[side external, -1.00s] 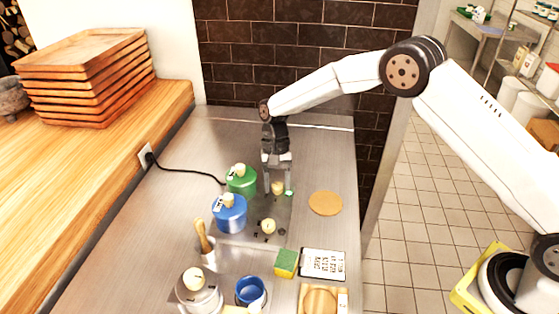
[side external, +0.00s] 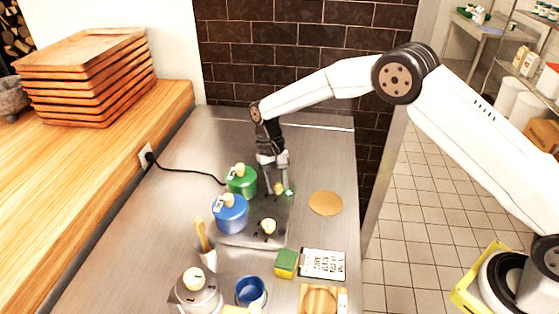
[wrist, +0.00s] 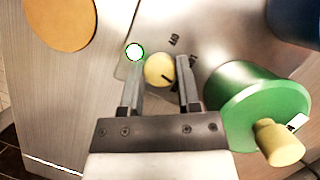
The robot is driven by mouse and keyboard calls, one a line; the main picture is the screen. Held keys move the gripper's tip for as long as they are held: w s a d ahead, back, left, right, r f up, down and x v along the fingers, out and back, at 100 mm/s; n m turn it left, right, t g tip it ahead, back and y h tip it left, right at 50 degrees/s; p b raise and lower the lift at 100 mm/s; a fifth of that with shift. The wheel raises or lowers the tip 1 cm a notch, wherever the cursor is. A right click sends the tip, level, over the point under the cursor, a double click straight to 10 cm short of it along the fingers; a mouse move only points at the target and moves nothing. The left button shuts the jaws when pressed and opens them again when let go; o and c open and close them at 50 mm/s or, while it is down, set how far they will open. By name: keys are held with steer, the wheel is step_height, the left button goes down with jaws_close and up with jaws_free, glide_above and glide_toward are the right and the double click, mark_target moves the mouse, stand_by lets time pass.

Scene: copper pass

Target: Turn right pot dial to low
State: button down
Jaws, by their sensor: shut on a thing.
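My gripper (side external: 279,190) points down at the cream-yellow dial (side external: 278,188) beside the green pot (side external: 242,181). In the wrist view the dial (wrist: 159,70) lies between my two fingertips, which are shut on it. A dark pointer mark shows on its lower right edge there. Small dark setting labels (wrist: 174,40) lie beside it; I cannot read them. A round light with a green ring (wrist: 134,51) is next to the dial. The green pot also stands at the right of the wrist view (wrist: 258,105).
A second cream dial (side external: 268,226) sits near the blue pot (side external: 229,214), with dark labels around it. A round wooden disc (side external: 325,203) lies right of my gripper. A sponge (side external: 286,263), a printed card (side external: 323,263) and a blue cup (side external: 251,292) stand nearer the camera.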

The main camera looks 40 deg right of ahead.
steer(key=shift+r+n+h, duration=0.1)
steer(key=shift+n+h, duration=0.7)
steer(key=shift+n, duration=1.2)
steer(key=shift+c, duration=1.6)
jaws_free()
steer(key=shift+w+r, duration=0.1)
steer(key=v, duration=0.7)
steer(key=shift+r, duration=0.25)
steer(key=shift+w, duration=0.1)
